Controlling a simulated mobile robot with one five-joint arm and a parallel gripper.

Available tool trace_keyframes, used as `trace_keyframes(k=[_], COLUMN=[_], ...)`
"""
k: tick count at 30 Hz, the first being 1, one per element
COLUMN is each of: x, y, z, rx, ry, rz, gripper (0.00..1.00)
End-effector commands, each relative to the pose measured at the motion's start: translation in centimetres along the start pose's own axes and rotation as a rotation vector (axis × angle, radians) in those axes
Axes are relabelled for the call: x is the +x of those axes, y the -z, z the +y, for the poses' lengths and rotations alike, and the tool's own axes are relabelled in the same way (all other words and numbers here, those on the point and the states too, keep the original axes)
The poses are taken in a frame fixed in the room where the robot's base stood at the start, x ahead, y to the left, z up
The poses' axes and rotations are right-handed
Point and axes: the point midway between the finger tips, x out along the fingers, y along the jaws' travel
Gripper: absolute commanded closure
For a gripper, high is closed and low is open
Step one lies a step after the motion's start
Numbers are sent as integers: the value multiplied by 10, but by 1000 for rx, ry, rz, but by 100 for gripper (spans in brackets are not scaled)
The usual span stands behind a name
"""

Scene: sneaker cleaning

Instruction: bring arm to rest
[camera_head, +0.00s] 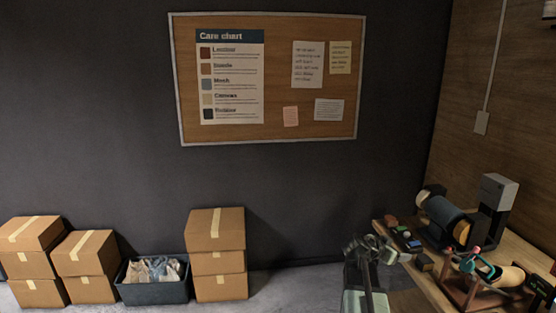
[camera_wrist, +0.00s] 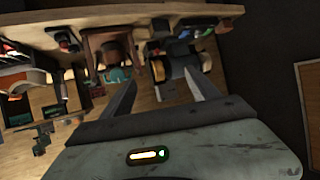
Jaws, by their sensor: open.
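My arm (camera_head: 366,278) stands at the lower right of the head view, in front of the workbench's left end. In the wrist view my gripper (camera_wrist: 160,80) has its two fingers spread apart, with nothing held between them. The bench and its machine show beyond the fingers, apart from them. In the head view the exact pose of the fingers is hard to make out.
The wooden workbench (camera_head: 430,283) at right carries a roller machine (camera_head: 447,218), a rack (camera_head: 480,285) and small items. Cardboard boxes (camera_head: 218,230) and a grey bin (camera_head: 153,290) with cloths line the dark wall. A cork board (camera_head: 240,112) hangs above; floor between bin boxes and bench looks clear.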

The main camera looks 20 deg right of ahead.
Motion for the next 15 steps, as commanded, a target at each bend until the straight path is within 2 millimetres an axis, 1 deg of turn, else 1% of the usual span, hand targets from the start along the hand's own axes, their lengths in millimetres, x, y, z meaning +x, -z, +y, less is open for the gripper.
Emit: trace_keyframes(k=[1, 2, 3, 5, 6, 7, 8, 9, 11, 12, 13, 14, 15], x=[-23, -38, -58, -89, -110, -126, -143, -166, -201, -225, -243, -262, -286], y=[-34, -51, -74, -110, -135, -153, -172, -198, -237, -263, -282, -301, -325], z=[-30, -46, -65, -89, -102, -111, -119, -127, -136, -138, -138, -137, -133], rx=[-22, -36, -61, -107, -143, -174, -207, -257, -341, -406, -457, -513, -593], ry=[51, 75, 108, 154, 183, 205, 227, 256, 301, 333, 356, 381, 417], rz=[-34, -58, -92, -148, -189, -221, -254, -299, -370, -421, -460, -502, -559], gripper=[30, 30, 30, 30, 30, 30, 30, 30, 30, 30, 30, 30, 30])
